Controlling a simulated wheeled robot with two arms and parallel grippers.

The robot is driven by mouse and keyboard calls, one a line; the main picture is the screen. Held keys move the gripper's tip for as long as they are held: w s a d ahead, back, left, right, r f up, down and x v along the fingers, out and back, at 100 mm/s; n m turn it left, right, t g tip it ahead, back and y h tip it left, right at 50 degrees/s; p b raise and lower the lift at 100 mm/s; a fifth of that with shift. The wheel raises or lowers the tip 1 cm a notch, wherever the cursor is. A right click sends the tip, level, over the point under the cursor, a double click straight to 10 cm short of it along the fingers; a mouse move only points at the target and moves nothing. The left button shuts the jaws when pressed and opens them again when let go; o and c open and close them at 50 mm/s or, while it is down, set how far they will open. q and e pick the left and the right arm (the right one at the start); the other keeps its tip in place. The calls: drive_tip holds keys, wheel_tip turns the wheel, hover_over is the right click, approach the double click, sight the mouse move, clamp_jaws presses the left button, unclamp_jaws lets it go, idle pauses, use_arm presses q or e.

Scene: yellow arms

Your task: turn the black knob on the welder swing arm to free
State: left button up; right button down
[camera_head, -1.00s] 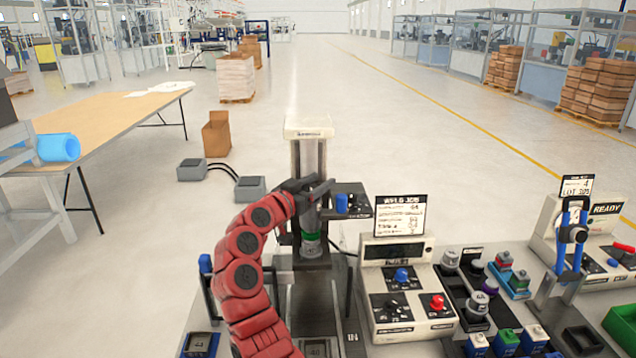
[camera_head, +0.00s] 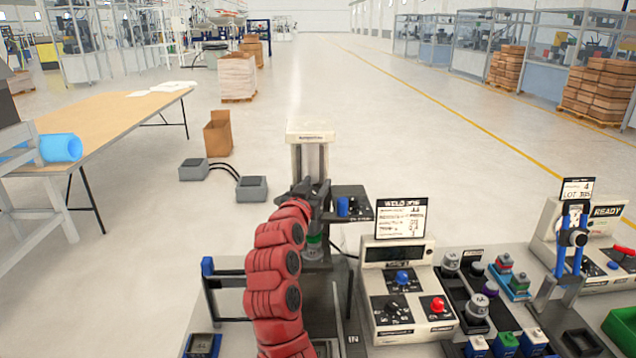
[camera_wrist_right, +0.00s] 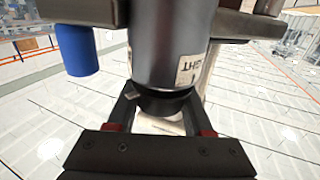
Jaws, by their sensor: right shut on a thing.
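The welder (camera_head: 310,133) stands in the middle of the head view, a pale column with a dark swing arm and a grey-green cylinder (camera_head: 315,243) below it. My right gripper (camera_head: 314,197), on a red arm coming up from the bottom, is at the top of that cylinder. The black knob is hidden behind the gripper there. In the right wrist view, my right gripper (camera_wrist_right: 158,103) is shut on the narrow end of a black part, seemingly the knob (camera_wrist_right: 157,100). A large dark cylinder (camera_wrist_right: 172,45) with a partly readable label rises beyond it. My left gripper is not in view.
A blue-ended handle (camera_head: 343,206) sits close right of the gripper; a blue cylinder also shows in the wrist view (camera_wrist_right: 76,48). A control box (camera_head: 398,308) with a WELD sign stands to the right. A blue-capped bar (camera_head: 207,267) is at left.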

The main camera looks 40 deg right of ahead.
drive_tip(key=shift+w+a+f+n+t+y, duration=0.1)
drive_tip(key=shift+w+a+n+t+y, duration=0.1)
drive_tip(key=shift+n+t+y, duration=1.05)
drive_tip(key=shift+w+a+r+n+t+y, duration=0.2)
drive_tip(key=shift+n+t+y, duration=0.65)
drive_tip(key=shift+y, duration=0.7)
drive_tip(key=shift+w+a+f+n+t+y, duration=0.1)
drive_tip(key=shift+a+f+n+t+y, duration=0.15)
drive_tip(key=shift+n+t+y, duration=0.85)
drive_tip(key=shift+y, duration=0.4)
drive_tip(key=shift+c, duration=1.5)
unclamp_jaws()
drive_tip(key=shift+s+a+b, duration=0.1)
drive_tip(key=shift+b, duration=0.25)
